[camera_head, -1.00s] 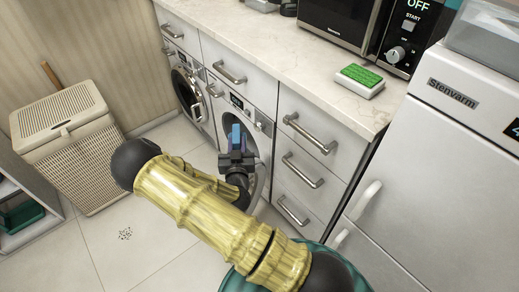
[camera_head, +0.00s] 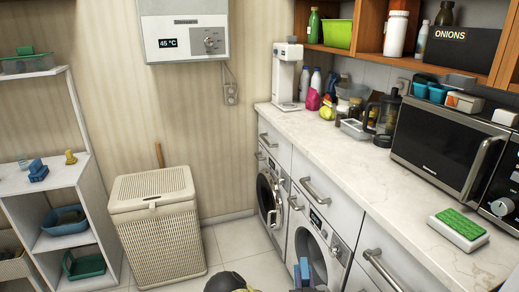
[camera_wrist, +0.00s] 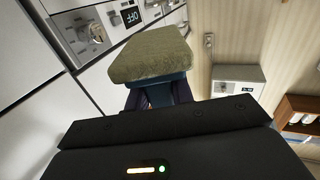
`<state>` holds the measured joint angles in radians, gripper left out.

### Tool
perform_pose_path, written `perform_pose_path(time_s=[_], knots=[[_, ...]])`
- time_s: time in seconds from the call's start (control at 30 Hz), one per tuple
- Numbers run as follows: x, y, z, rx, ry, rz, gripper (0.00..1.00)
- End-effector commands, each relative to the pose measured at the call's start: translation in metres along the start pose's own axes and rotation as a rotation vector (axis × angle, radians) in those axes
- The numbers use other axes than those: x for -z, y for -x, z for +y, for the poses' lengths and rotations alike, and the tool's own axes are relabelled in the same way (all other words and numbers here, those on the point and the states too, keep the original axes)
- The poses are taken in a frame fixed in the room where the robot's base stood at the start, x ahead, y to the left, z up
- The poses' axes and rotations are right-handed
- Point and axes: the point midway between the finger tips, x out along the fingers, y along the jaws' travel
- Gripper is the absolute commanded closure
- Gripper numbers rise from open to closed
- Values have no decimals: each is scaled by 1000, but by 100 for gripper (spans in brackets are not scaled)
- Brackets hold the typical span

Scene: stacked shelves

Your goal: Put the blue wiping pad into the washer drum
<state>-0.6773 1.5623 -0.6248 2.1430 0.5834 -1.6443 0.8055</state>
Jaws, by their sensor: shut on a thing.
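My gripper (camera_wrist: 160,97) is shut on the blue wiping pad (camera_wrist: 150,58). In the wrist view the pad shows a fuzzy olive face and a blue base between the fingers. In the head view the blue pad (camera_head: 304,268) stands upright at the bottom edge, in front of the nearer washer (camera_head: 328,236). The washer's round opening (camera_head: 312,248) is partly hidden by the pad, and I cannot tell from here how its door stands. The pad looks outside the drum. A second front-loading machine (camera_head: 268,196) stands farther back.
A counter (camera_head: 330,155) runs above the washers, with a green-topped sponge (camera_head: 459,226) and a microwave (camera_head: 432,146). A wicker hamper (camera_head: 160,235) and white shelves (camera_head: 50,180) stand at the left. Open floor (camera_head: 232,243) lies between.

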Motion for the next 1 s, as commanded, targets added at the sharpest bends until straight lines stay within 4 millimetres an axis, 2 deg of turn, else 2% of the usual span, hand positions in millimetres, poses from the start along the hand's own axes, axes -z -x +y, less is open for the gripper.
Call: perform_pose_path(time_s=[0.13,0.2,0.47,1.0], knots=[[-26,1,2,64,-5,-15,100],[-10,5,1,63,-9,-12,100],[20,22,2,61,-13,-13,100],[102,68,6,59,-11,-12,100]])
